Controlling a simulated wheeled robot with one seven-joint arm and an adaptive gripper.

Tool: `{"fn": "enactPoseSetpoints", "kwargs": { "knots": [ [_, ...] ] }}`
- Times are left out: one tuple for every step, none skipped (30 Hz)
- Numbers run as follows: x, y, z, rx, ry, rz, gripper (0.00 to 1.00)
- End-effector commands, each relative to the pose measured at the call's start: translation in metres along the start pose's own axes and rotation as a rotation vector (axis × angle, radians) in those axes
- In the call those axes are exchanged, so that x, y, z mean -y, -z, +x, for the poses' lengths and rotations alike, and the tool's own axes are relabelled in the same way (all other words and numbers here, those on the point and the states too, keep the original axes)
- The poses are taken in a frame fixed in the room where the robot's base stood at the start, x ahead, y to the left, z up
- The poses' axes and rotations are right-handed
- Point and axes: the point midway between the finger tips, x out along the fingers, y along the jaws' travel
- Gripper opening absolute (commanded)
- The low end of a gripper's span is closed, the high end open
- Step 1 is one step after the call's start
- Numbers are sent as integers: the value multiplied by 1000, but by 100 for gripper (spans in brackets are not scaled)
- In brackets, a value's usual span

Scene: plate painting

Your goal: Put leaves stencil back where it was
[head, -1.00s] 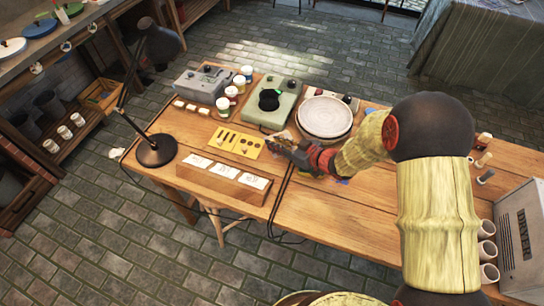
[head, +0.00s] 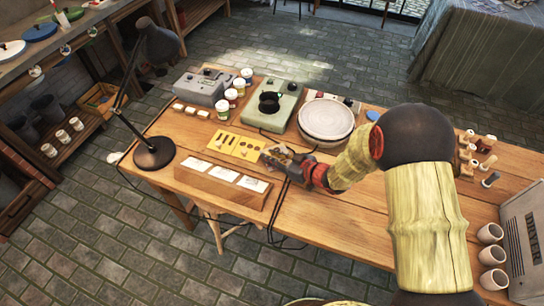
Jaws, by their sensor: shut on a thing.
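My gripper (head: 274,156) is low over the middle of the wooden table, just right of two yellow stencil sheets. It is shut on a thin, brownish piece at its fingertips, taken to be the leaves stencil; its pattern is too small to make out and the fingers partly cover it. The left yellow stencil (head: 222,139) has slot-like cutouts. The right yellow stencil (head: 249,146) has dark rounded shapes, and its right edge is close to my gripper.
A wooden holder with white cards (head: 205,178) stands along the front edge. A black lamp (head: 154,154) is at the left. Cups (head: 490,233) are at the right.

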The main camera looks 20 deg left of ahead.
Motion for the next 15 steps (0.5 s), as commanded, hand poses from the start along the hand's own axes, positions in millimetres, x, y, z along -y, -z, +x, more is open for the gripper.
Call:
{"fn": "enactPoseSetpoints", "kwargs": {
  "knots": [
    [0,-2,1,0,0,0,0],
    [0,-3,1,0,0,0,0],
    [0,-4,2,0,0,0,0],
    [0,-4,2,0,0,0,0],
    [0,-5,2,0,0,0,0],
    [0,-4,2,0,0,-1,21],
    [0,-4,2,0,0,0,22],
    [0,-4,2,0,0,0,24],
    [0,-4,2,0,0,0,26],
    [0,-4,2,0,0,0,28],
    [0,-4,2,0,0,0,30],
    [0,-4,2,0,0,0,32],
    [0,-4,2,0,0,0,34],
    [0,-4,2,0,0,0,36],
    [0,-4,2,0,0,0,36]
  ]
}}
